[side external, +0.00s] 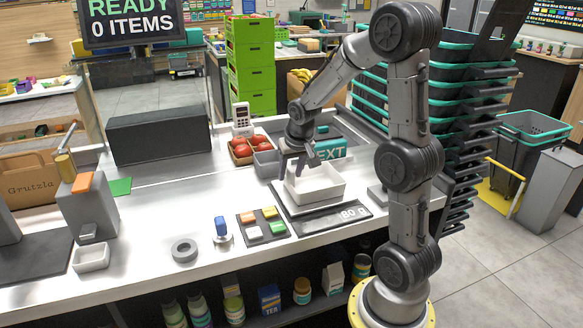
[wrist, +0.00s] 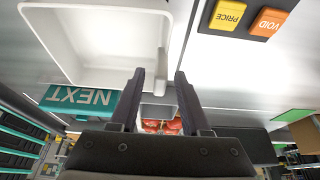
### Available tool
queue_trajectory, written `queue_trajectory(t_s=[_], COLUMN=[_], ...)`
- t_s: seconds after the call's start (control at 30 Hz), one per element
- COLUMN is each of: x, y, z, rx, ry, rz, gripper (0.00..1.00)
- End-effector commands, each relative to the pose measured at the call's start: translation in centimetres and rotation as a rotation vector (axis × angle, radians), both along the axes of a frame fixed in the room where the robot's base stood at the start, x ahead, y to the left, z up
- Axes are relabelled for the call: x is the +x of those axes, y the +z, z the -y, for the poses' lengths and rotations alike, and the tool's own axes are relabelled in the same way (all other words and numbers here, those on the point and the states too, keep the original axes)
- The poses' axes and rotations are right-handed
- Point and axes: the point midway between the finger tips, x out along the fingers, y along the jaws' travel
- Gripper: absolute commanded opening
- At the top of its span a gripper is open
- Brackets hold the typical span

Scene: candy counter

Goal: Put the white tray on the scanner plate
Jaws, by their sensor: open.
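A white tray (side external: 318,186), open-topped and empty, sits on the scale (side external: 300,210), whose display reads 80 g. The tray also fills the upper left of the wrist view (wrist: 95,50). My gripper (side external: 298,172) is low at the tray's left rear side. In the wrist view my gripper (wrist: 160,75) has its fingers apart, one on each side of the line of the tray's wall. I cannot tell whether they touch it. A flat dark plate (side external: 40,262) lies at the counter's left end; I cannot tell whether it is the scanner plate.
A keypad with coloured keys (side external: 263,225), a stamp (side external: 221,232) and a grey ring (side external: 184,250) lie in front on the counter. Red produce (side external: 250,147) and a NEXT sign (side external: 331,149) are behind. A grey post (side external: 88,205) and small white tray (side external: 91,258) stand left.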

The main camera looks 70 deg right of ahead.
Motion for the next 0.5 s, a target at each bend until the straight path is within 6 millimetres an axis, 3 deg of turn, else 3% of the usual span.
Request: queue_trajectory(t_s=[0.17, 0.5], x=[-0.3, -2.1], y=[1.6, 8.0], z=[-0.3, -2.2], rx=[-0.003, -0.003], ry=[-0.001, 0.001], rz=[0.004, 0.006], gripper=[0.47, 0.47])
